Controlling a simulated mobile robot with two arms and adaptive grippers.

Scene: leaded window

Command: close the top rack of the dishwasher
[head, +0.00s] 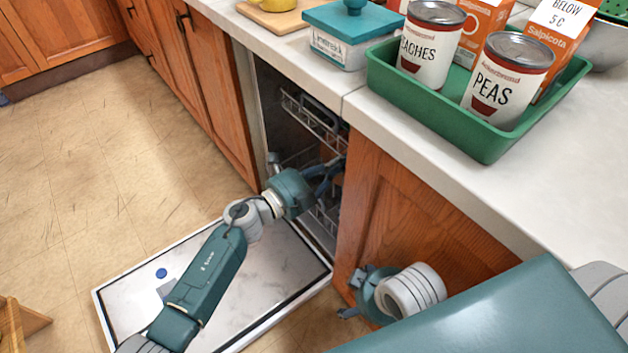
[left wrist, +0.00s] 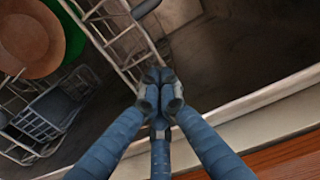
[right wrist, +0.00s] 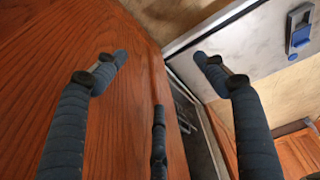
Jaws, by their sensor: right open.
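The dishwasher's door (head: 255,270) is folded down flat above the floor. The top rack (head: 312,120), of pale wire, shows inside the dark opening; the counter and cabinet hide part of it. My left gripper (head: 328,172) reaches into the opening, below the top rack's front. In the left wrist view, its fingers (left wrist: 160,88) meet at the tips, beside a wire rack edge (left wrist: 125,50); I see nothing clearly held between them. My right gripper (head: 362,290) is low in front of the wooden cabinet panel. In the right wrist view its fingers (right wrist: 158,68) are apart and empty.
Counter above holds a green tray (head: 425,112) with cans and cartons, and a teal-lidded box (head: 345,50). The wooden panel (head: 395,210) borders the opening on the right. A brown round item (left wrist: 30,38) sits inside the dishwasher. Floor at left (head: 90,150) is clear.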

